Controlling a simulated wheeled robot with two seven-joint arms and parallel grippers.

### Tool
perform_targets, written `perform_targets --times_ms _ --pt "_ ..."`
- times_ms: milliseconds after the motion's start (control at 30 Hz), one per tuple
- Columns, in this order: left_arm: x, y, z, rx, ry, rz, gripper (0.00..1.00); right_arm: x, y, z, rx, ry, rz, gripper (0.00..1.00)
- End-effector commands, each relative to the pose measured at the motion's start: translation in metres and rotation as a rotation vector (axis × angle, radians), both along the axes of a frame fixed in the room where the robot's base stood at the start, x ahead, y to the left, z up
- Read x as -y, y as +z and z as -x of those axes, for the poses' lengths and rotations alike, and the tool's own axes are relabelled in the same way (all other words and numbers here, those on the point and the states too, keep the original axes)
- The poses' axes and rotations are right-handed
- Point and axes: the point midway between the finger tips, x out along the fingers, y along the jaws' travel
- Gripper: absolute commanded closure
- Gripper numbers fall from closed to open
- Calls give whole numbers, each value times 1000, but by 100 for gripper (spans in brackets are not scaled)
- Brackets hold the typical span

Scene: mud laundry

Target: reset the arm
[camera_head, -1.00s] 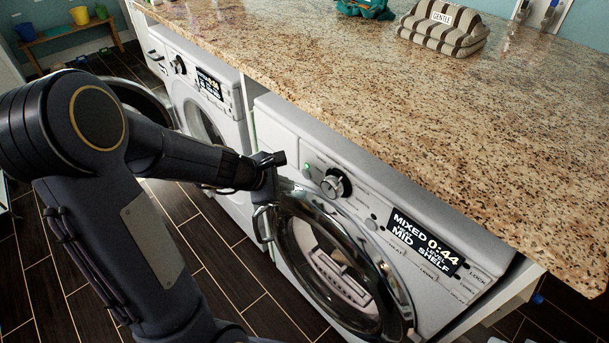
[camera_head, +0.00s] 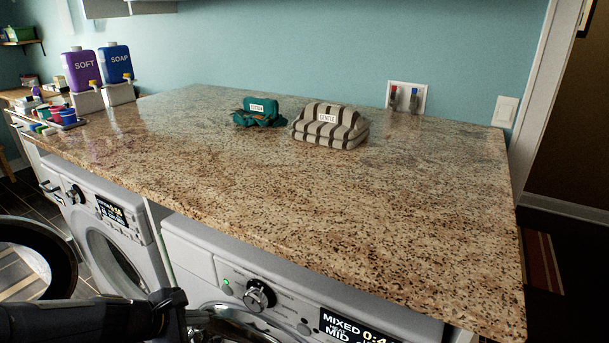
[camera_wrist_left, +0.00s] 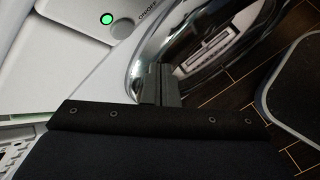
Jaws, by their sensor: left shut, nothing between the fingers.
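My left gripper (camera_head: 178,312) is low in the head view, in front of the right washing machine (camera_head: 270,283), by its chrome-rimmed door (camera_head: 238,330). In the left wrist view the gripper's fingers (camera_wrist_left: 160,85) are together and empty. They overlap the edge of the chrome door ring (camera_wrist_left: 150,55) in the picture; I cannot tell if they touch it. The green-lit button (camera_wrist_left: 106,18) is at the upper left there. My left forearm enters at the bottom left of the head view. My right gripper is not in view.
A granite counter (camera_head: 300,200) lies above both machines. A striped cloth stack (camera_head: 330,127), a teal cloth bundle (camera_head: 258,112), and purple (camera_head: 80,70) and blue (camera_head: 115,62) bottles stand on it. The left machine (camera_head: 115,235) is beside a dark round door-like ring (camera_head: 65,265).

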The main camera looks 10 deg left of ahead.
Motion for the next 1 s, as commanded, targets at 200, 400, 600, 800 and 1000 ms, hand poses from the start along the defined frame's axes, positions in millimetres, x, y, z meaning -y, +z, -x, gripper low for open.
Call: perform_targets --times_ms 200,400,600,800,1000 --pt "61 73 62 272 -542 -275 100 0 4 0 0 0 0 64" --pt "86 90 144 445 -1064 -693 100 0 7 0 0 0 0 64" --pt "78 84 182 463 -1319 -965 100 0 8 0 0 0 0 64" --pt "75 82 188 456 -1362 -1011 100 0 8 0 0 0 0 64" --pt "75 82 187 456 -1359 -1008 100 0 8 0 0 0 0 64"
